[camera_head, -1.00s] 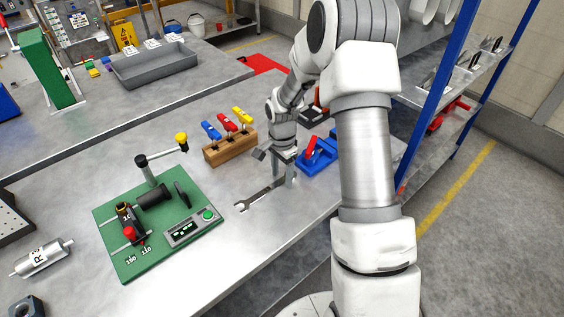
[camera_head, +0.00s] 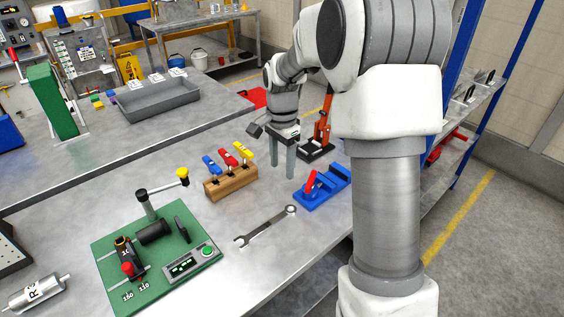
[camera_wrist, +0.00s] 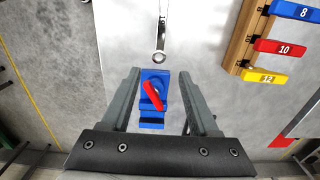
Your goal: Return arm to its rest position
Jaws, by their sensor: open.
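My gripper (camera_head: 283,158) is open and empty, raised above the metal bench (camera_head: 245,275) in the head view. Its fingers point down. A steel wrench (camera_head: 265,227) lies on the bench below and to the left of it. A blue vise-like fixture (camera_head: 322,190) with a red lever sits on the bench just right of the fingers. In the wrist view the fixture (camera_wrist: 153,112) appears between the two fingers, below them, and the wrench's ring end (camera_wrist: 159,57) lies just beyond it. My arm reaches over from the right of the head view.
A wooden block (camera_head: 232,187) with blue, red and yellow handles stands left of the gripper. A green board (camera_head: 150,255) with a device lies at the front left. A black-and-orange hoist (camera_head: 321,140) stands behind the fixture. Blue shelving (camera_head: 470,100) is at the right.

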